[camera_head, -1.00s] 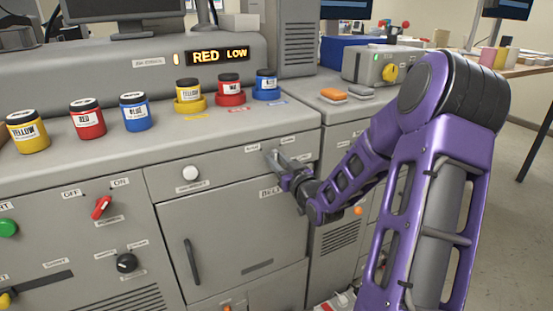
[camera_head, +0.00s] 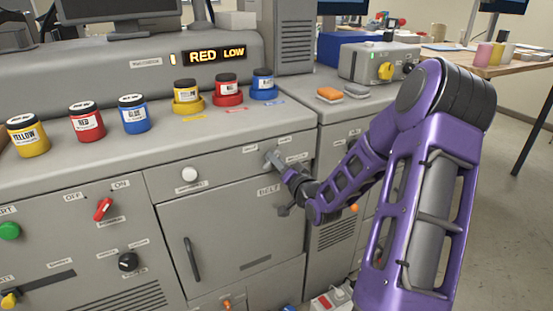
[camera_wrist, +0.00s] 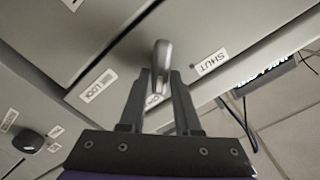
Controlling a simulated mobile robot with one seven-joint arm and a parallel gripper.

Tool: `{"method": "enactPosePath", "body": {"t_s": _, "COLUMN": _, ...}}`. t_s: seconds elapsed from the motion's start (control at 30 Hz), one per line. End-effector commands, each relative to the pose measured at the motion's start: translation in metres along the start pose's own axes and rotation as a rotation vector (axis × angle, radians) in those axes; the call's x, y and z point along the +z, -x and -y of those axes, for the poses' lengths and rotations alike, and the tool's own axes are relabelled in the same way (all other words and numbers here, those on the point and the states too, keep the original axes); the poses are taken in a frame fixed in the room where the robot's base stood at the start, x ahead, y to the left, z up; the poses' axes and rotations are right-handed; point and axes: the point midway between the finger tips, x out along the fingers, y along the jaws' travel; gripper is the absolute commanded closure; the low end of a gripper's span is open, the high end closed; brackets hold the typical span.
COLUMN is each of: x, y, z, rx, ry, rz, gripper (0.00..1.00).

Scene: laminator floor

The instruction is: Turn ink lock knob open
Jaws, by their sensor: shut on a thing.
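A white knob (camera_head: 190,174) and a door with a dark handle (camera_head: 192,260) are left of my gripper. Several ink jars, such as a red one (camera_head: 87,124), stand on the counter above. An orange sponge (camera_head: 329,94) lies at the right. The floor at far right is clear.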

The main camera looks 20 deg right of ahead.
Motion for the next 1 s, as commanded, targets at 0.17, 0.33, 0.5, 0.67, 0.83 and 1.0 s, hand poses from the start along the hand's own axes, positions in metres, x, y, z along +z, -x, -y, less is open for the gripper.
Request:
{"method": "enactPosePath", "body": {"t_s": 0.17, "x": -0.0005, "y": -0.0006, "z": 0.0005, "rx": -0.002, "ry": -0.032, "rz": -0.001, "gripper": 1.0}}
{"method": "enactPosePath", "body": {"t_s": 0.33, "x": -0.0002, "y": -0.0006, "z": 0.0003, "rx": -0.002, "ry": -0.04, "rz": -0.001, "gripper": 1.0}}
{"method": "enactPosePath", "body": {"t_s": 0.5, "x": 0.0, "y": -0.0006, "z": 0.0004, "rx": -0.002, "ry": -0.04, "rz": 0.0, "gripper": 1.0}}
{"method": "enactPosePath", "body": {"t_s": 0.67, "x": 0.0001, "y": -0.0005, "z": 0.0004, "rx": -0.002, "ry": -0.04, "rz": 0.0, "gripper": 0.6}}
{"method": "enactPosePath", "body": {"t_s": 0.83, "x": 0.0001, "y": -0.0003, "z": 0.0001, "rx": -0.002, "ry": -0.04, "rz": 0.0, "gripper": 0.39}}
{"method": "enactPosePath", "body": {"t_s": 1.0, "x": 0.0001, "y": -0.0002, "z": -0.0001, "rx": -0.001, "ry": -0.039, "rz": 0.0, "gripper": 0.39}}
